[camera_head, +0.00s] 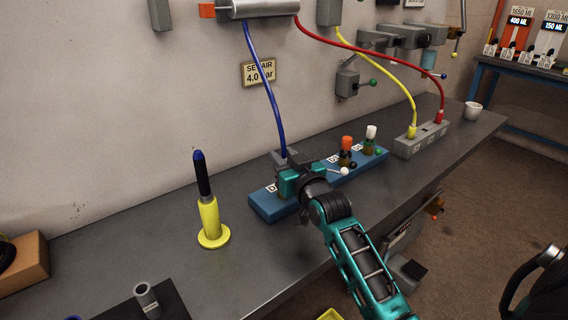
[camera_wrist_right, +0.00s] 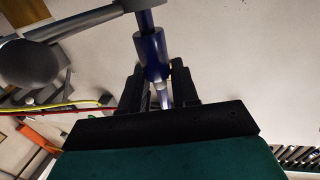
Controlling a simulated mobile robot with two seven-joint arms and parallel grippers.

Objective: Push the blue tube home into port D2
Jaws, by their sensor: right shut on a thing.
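The blue tube (camera_head: 266,85) hangs from a silver cylinder on the wall down to the blue manifold block (camera_head: 266,206) on the bench. My right gripper (camera_head: 287,172) is at the left part of this block, at the tube's lower end. In the right wrist view, the blue tube's end (camera_wrist_right: 152,55) shows between the fingers of my right gripper (camera_wrist_right: 158,85), which is shut on it. A pale tip shows below the blue sleeve. My gripper hides the port, so I cannot tell how deep the tube sits. The port labels are too small to read. My left gripper is out of view.
Orange (camera_head: 346,143) and white (camera_head: 371,132) capped fittings stand farther along the block. A grey block (camera_head: 420,140) with yellow and red hoses is behind them. A yellow stand (camera_head: 209,222) with a dark, blue-topped tool stands left. The bench between is clear.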

